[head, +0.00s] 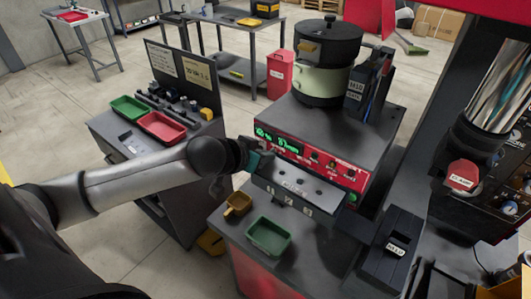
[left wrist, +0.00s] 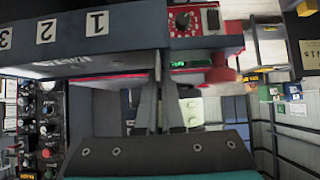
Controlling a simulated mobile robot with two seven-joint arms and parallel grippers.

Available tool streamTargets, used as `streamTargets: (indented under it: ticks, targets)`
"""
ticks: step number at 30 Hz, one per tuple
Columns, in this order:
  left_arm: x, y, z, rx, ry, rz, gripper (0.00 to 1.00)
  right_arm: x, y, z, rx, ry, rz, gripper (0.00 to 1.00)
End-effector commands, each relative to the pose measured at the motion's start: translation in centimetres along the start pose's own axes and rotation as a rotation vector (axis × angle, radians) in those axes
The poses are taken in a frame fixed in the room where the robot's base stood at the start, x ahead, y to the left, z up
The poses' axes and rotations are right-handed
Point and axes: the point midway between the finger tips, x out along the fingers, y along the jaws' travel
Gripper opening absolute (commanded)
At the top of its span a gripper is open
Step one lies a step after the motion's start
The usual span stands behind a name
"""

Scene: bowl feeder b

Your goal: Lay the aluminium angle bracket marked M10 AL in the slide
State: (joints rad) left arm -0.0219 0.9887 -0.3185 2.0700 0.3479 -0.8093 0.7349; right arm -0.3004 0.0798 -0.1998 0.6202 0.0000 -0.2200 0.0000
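My left gripper (head: 252,158) is at the left end of the feeder's red control panel, just above the dark ledge. In the left wrist view its two fingers (left wrist: 158,95) stand close together, with no object clearly visible between them. I cannot make out an aluminium angle bracket marked M10 AL in either view. The ledge (head: 297,190) carries several number labels, also seen in the left wrist view (left wrist: 70,35). My right gripper does not show.
The bowl feeder (head: 325,62) stands on the grey machine behind the red panel (head: 312,160). A green tray (head: 268,237) and a yellow scoop-like bin (head: 238,205) sit in front. Green (head: 130,108) and red (head: 162,126) trays lie on the left cabinet.

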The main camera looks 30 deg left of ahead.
Motion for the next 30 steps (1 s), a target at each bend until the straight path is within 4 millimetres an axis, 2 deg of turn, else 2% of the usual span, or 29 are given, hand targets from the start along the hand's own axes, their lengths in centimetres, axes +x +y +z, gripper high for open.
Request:
streamTargets:
  ticks: [1,9,10,20,30]
  targets:
    - [0.0,0.0,0.0,0.000,0.002,0.001,0.08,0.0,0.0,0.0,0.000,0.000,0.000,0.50]
    - [0.0,0.0,0.0,0.000,0.001,0.000,0.38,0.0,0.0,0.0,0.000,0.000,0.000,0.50]
    - [0.0,0.0,0.0,0.000,0.000,0.000,0.40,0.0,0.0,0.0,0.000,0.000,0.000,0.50]
    - [-0.3,-0.1,0.1,0.001,-0.003,-0.001,0.40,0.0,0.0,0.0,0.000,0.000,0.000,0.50]
    - [-3.9,-0.1,0.1,0.003,-0.004,-0.001,0.40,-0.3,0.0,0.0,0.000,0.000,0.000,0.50]
